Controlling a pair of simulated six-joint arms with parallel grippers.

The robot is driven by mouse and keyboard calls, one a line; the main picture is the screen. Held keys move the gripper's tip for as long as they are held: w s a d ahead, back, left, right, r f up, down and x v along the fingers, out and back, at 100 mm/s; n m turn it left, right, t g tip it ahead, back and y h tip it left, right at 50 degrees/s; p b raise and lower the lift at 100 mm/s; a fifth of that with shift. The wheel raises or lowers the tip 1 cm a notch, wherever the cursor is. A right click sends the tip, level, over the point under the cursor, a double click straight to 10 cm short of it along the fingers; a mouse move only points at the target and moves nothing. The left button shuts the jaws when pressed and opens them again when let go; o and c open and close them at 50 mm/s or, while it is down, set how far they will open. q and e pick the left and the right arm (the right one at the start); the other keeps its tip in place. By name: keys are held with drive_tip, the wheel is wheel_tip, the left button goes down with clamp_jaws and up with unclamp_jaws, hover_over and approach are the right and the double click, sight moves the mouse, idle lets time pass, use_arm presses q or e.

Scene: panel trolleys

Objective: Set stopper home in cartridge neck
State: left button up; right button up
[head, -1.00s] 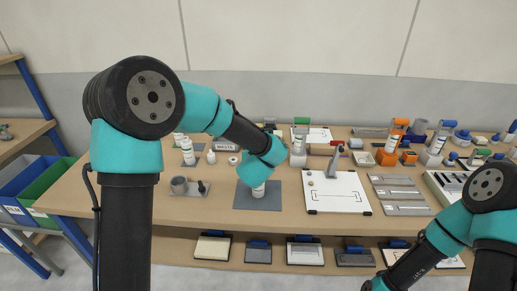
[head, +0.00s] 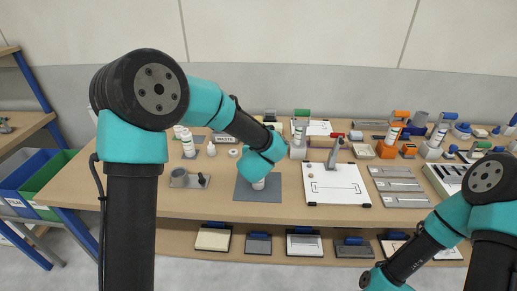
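A small white cylinder (head: 258,184), perhaps the cartridge, stands on the dark grey mat (head: 243,193) near the table's middle. My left gripper (head: 260,175) is directly above it, pointing down. My own teal wrist hides the fingers and the cylinder's top, so I cannot tell whether they touch or what is held. I cannot make out the stopper or the neck. My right arm is folded low at the right, clear of the table's work area, and its gripper does not show.
A grey plate (head: 183,182) with a cup lies left of the mat. A white board (head: 322,193) with a grey upright clamp lies right of it. White bottles (head: 187,143) and small parts stand behind. Grey trays (head: 398,186) lie further right. Blue and green bins (head: 55,172) are far left.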

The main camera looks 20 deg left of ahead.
use_arm(q)
drive_tip(key=shift+f, duration=1.25)
idle(0.6)
drive_tip(key=o, duration=1.3)
drive_tip(key=v, duration=1.7)
drive_tip(key=shift+s+r, duration=0.15)
drive_tip(key=shift+r, duration=0.1)
